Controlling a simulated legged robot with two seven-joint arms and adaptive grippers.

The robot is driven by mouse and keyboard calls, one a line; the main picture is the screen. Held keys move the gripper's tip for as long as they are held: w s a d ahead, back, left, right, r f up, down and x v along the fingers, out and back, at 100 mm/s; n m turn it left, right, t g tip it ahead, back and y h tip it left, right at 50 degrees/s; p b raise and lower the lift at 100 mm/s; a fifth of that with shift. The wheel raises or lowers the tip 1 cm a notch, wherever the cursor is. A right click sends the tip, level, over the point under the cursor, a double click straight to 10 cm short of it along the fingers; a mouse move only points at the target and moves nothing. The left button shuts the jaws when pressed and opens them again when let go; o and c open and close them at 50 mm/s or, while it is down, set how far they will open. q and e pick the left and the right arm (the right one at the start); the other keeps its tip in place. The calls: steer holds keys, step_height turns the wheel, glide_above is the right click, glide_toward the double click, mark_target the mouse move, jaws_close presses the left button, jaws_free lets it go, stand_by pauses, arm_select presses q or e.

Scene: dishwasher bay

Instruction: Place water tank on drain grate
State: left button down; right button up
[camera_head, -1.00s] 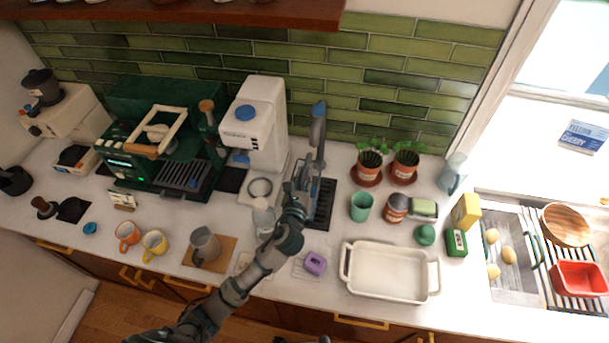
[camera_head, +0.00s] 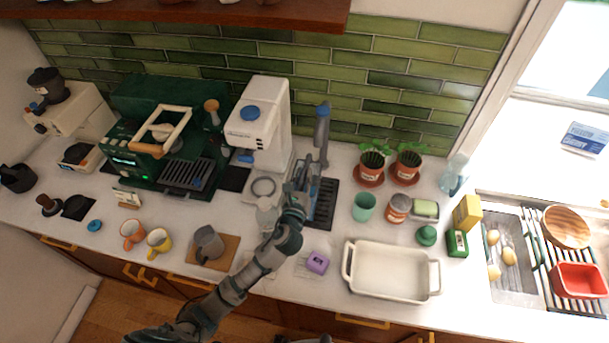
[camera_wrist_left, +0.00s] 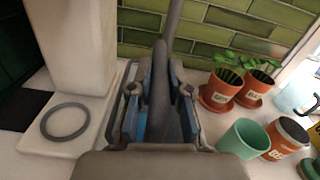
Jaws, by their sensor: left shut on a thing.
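My left gripper (camera_head: 303,180) is over the counter between the white machine and the drain grate. In the left wrist view its fingers (camera_wrist_left: 160,118), with blue inner faces, close around a tall, slim grey piece (camera_wrist_left: 160,85). I take this piece to be the water tank (camera_head: 321,130); in the head view its blue-grey upper part stands up behind the gripper. Its lower end is hidden by the gripper and wrist. The dark slotted drain grate (camera_head: 326,203) lies just right of the gripper. Whether the tank touches it cannot be told.
The white machine (camera_head: 257,125) with a blue cap stands close left. A clear bottle (camera_head: 266,214) is by my forearm. Potted plants (camera_head: 369,172), a teal cup (camera_head: 363,206) and a jar (camera_head: 398,208) stand to the right. A white baking dish (camera_head: 390,293) is in front.

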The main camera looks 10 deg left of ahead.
arm_select(q)
steer(key=shift+a, duration=0.25)
steer(key=shift+d+f, duration=0.1)
steer(key=shift+f, duration=0.05)
stand_by(0.4)
steer(key=c, duration=1)
jaws_free()
steer(key=shift+f, duration=0.2)
steer(key=s, duration=1.2)
